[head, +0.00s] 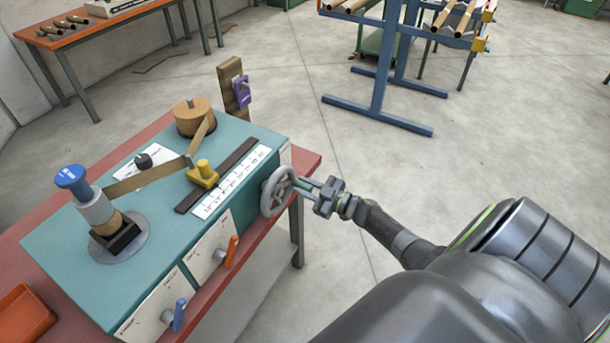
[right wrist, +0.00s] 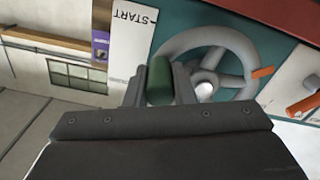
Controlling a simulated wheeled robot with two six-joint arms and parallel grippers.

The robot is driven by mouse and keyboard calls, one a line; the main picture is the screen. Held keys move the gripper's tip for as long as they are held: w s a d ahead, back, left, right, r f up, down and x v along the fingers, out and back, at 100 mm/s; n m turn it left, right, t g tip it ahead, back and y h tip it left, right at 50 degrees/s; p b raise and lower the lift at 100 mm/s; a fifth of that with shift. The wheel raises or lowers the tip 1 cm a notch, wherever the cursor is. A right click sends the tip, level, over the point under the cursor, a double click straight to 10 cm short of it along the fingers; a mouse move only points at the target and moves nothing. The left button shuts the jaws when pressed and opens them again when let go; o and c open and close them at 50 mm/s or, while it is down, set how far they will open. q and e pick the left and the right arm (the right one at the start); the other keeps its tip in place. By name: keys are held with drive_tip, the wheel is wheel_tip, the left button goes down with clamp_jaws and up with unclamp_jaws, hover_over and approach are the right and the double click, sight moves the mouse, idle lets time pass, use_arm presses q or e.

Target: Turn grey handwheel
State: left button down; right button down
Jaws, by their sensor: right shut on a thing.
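The grey handwheel (head: 267,194) is a spoked wheel on the right side of the teal winder (head: 130,255). It also shows in the right wrist view (right wrist: 193,37), just beyond my fingers, with a pale hub. My right gripper (head: 308,187) reaches it from the right and is shut on the wheel's green handle (right wrist: 160,81). The handle sits between the two fingers. My left gripper is not in view.
On the winder are a blue-topped post (head: 73,178), a strip (head: 148,178) running to a brown roll (head: 194,117), a yellow guide (head: 203,173) and a white scale (head: 232,182). An orange lever (head: 232,250) and a blue lever (head: 179,313) stick out in front.

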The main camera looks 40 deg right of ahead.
drive_tip(key=shift+f+m, duration=0.25)
drive_tip(key=shift+m, duration=0.05)
drive_tip(key=shift+s, duration=0.1)
drive_tip(key=c, duration=1.2)
unclamp_jaws()
drive_tip(key=shift+c, duration=0.2)
drive_tip(key=b+v, duration=0.3)
drive_tip(key=v, duration=1.4)
drive_tip(key=shift+s, duration=0.2)
